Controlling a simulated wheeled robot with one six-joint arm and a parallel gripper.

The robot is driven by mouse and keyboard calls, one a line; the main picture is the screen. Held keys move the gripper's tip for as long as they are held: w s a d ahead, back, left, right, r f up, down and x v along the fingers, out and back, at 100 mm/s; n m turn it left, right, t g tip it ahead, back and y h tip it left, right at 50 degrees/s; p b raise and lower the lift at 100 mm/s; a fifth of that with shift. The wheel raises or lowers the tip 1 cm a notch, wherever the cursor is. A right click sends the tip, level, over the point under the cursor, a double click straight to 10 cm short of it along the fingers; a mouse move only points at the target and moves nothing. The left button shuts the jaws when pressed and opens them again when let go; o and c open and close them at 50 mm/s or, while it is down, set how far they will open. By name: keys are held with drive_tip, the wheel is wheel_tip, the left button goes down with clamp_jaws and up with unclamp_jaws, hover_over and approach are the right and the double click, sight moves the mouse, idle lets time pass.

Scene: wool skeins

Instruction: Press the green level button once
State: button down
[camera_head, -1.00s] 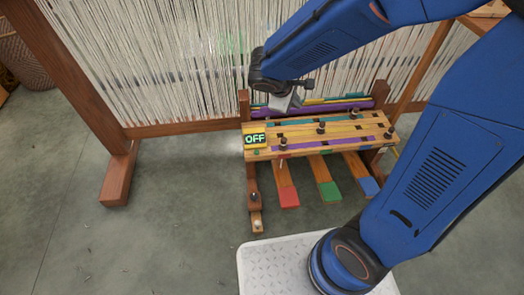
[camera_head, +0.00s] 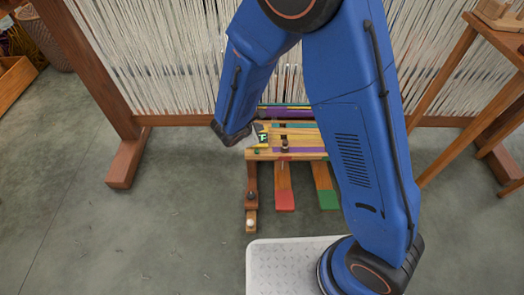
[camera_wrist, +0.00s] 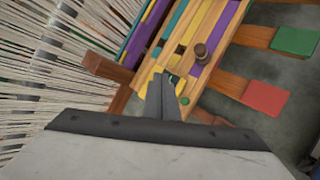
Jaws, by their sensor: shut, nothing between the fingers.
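A wooden loom console (camera_head: 307,156) with colored strips stands low in front of the loom. Its small dark display (camera_head: 262,138) shows part of green letters; my gripper hides the rest. In the wrist view, the small round green button (camera_wrist: 184,101) is on the console's near-end edge, just right of my fingertips. My gripper (camera_wrist: 163,86) is shut and empty, its tips over the display's yellow surround (camera_wrist: 149,75). It also shows in the head view (camera_head: 249,141), at the console's left end. I cannot tell whether the tips touch anything.
Red (camera_head: 285,200) and green (camera_head: 327,199) pedals stick out below the console. A dark knob (camera_wrist: 201,52) stands up from its top. Loom threads (camera_head: 160,65) hang close behind. My arm hides the console's right part. Floor (camera_head: 150,225) on the left is clear.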

drive_tip(key=shift+s+a+f+n, duration=0.1)
drive_tip(key=shift+a+f+n, duration=0.25)
drive_tip(key=shift+f, duration=0.25)
drive_tip(key=shift+s+a+f+n, duration=0.1)
drive_tip(key=shift+a+f+n, duration=0.15)
drive_tip(key=shift+a+f, duration=0.25)
drive_tip(key=shift+d+f, duration=0.1)
drive_tip(key=shift+f, duration=0.05)
drive_tip(key=shift+f, duration=4.4)
drive_tip(key=shift+f, duration=0.8)
drive_tip(key=shift+r, duration=0.85)
drive_tip(key=shift+r, duration=2.5)
